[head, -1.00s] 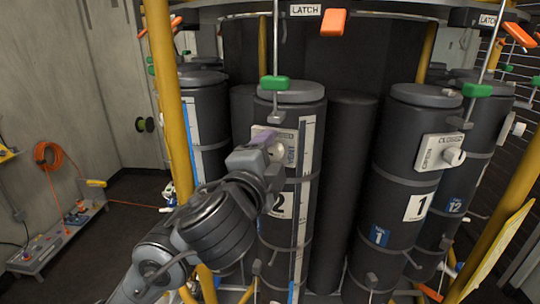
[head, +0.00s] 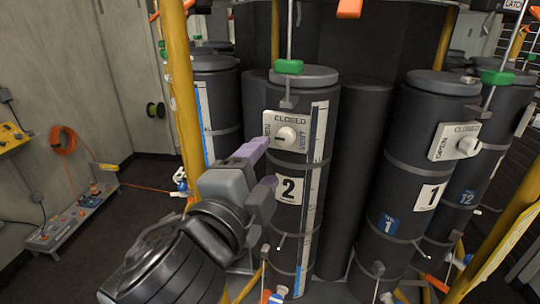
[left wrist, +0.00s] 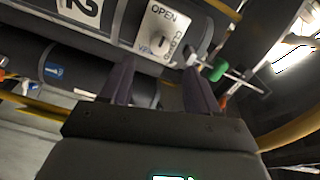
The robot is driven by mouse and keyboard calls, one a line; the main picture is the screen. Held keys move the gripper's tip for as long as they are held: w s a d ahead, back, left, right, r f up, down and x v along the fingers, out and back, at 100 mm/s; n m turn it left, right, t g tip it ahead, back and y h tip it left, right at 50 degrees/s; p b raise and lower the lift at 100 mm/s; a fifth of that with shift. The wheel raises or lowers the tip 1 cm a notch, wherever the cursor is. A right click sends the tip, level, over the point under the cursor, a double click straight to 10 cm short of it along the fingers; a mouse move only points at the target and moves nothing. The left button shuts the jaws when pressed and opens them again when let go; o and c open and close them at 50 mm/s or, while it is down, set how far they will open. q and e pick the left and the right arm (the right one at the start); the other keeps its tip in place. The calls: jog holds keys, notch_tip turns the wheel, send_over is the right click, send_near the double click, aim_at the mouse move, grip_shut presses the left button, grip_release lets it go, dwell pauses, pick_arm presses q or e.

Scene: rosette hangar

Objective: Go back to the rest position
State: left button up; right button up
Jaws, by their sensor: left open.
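My left gripper (head: 262,168) is open and empty in the head view, in front of the black cylinder marked 2 (head: 292,225). Its two purple-grey fingers also show in the left wrist view (left wrist: 158,88), with nothing between them. The valve plate (head: 287,133) on cylinder 2, with its round knob, is just above and right of the fingers, and the gripper looks apart from the knob. A valve plate (left wrist: 160,32) with a knob also shows beyond the fingertips in the left wrist view. My right gripper is in neither view.
Cylinder 1 (head: 405,245) with its own valve plate (head: 455,141) stands to the right. A yellow post (head: 182,100) rises left of cylinder 2. Green handles (head: 289,67) hang on rods above. A floor box (head: 70,222) and orange hose lie at the left wall.

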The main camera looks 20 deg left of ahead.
pick_arm(q)
jog(key=shift+s, duration=0.55)
